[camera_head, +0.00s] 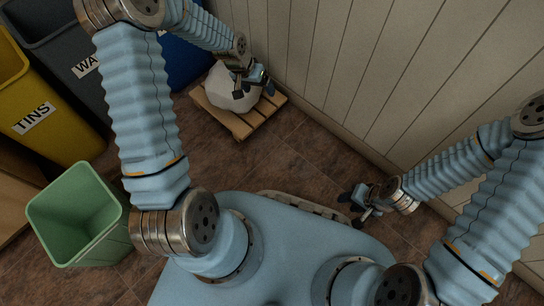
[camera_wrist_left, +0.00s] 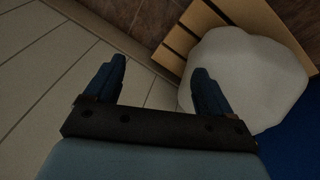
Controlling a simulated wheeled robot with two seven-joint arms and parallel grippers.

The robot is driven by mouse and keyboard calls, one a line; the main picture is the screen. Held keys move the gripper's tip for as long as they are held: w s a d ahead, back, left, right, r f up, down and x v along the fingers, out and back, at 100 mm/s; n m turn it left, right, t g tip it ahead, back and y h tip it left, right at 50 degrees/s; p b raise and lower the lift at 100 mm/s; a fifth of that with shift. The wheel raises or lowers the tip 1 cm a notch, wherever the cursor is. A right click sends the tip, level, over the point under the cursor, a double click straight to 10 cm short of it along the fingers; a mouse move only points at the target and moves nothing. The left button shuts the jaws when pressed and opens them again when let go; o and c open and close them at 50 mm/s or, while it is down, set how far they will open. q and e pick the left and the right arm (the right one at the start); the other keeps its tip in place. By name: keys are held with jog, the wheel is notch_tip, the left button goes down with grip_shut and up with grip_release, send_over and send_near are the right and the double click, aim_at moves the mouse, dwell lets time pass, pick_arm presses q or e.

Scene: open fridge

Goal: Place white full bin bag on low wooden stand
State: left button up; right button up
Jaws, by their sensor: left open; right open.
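The white full bin bag (camera_head: 226,92) rests on the low wooden stand (camera_head: 243,124), against the wall beside the blue bin. The bag also shows in the left wrist view (camera_wrist_left: 250,75), with the stand's slats (camera_wrist_left: 205,22) beyond it. My left gripper (camera_head: 256,84) is open just above the right side of the bag, partly covering it in the head view. In the left wrist view its fingers (camera_wrist_left: 158,85) are apart with nothing between them, and the right finger overlaps the bag's edge. My right gripper (camera_head: 356,204) is open and empty over the floor near the wall.
A yellow bin marked TINS (camera_head: 50,120), a dark bin (camera_head: 60,55) and a blue bin (camera_head: 185,62) stand at the left. An empty green bin (camera_head: 80,215) is at the lower left. A panelled wall (camera_head: 400,80) bounds the right. The brown tiled floor (camera_head: 290,160) between is clear.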

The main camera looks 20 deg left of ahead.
pick_arm(q)
jog(key=s+d+f, duration=0.3)
jog(key=s+d, duration=0.1)
jog(key=s, duration=0.3)
jog(key=s+d+f+n+g, duration=0.1)
jog(key=s+d+f, duration=0.3)
jog(key=s, duration=0.3)
jog(key=s+d+f+n+g+h, duration=0.1)
jog(key=s+d+f, duration=0.3)
jog(key=s, duration=0.4)
jog(key=shift+d+f, duration=0.2)
jog(key=shift+d, duration=0.55)
